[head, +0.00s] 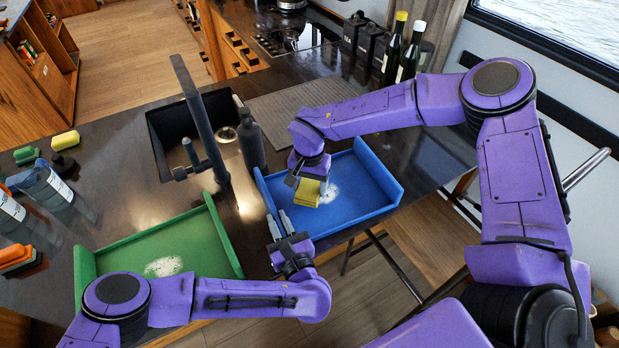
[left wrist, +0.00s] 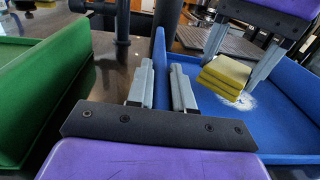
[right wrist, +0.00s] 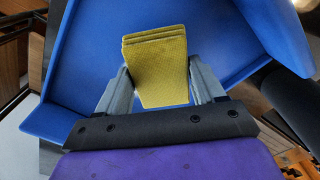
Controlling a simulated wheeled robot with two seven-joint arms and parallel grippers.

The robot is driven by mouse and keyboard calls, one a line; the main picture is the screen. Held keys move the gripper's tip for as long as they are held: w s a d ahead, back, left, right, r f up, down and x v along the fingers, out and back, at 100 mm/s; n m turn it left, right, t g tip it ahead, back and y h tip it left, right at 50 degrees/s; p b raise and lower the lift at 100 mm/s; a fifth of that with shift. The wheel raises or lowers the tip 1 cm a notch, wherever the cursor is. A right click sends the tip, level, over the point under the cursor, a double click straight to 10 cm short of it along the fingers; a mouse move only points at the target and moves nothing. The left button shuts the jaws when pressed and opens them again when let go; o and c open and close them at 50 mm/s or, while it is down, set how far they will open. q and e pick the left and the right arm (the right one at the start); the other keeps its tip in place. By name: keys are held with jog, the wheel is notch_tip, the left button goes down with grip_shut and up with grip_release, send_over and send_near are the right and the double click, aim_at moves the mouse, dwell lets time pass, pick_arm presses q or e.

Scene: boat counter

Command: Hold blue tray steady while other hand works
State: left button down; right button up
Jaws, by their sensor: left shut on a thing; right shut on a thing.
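The blue tray (head: 350,212) lies on the dark counter at its front edge, with a white powdery patch (head: 332,193) on its floor. My left gripper (head: 278,225) is shut on the tray's left wall; in the left wrist view its fingers (left wrist: 168,88) straddle that blue wall. My right gripper (head: 308,184) is shut on a yellow sponge (head: 306,193) over the tray, left of most of the patch. The sponge (right wrist: 155,62) shows between both fingers in the right wrist view. I cannot tell whether the sponge touches the tray floor.
A green tray (head: 205,246) with a white patch stands at left. A sink with a tall faucet (head: 200,115) and a dark bottle (head: 250,138) are just behind the blue tray. Wine bottles (head: 408,52) stand at the back right. Jars and sponges sit far left.

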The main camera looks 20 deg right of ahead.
aim_at(317, 184)
notch_tip(317, 184, down, 3)
jog(key=shift+d, duration=0.3)
jog(key=shift+c, duration=0.3)
jog(key=shift+d, duration=4.55)
jog(key=shift+a, duration=4.95)
notch_tip(317, 184, up, 2)
jog(key=shift+r, duration=0.15)
jog(key=shift+d+r, duration=0.1)
jog(key=shift+r, duration=2.75)
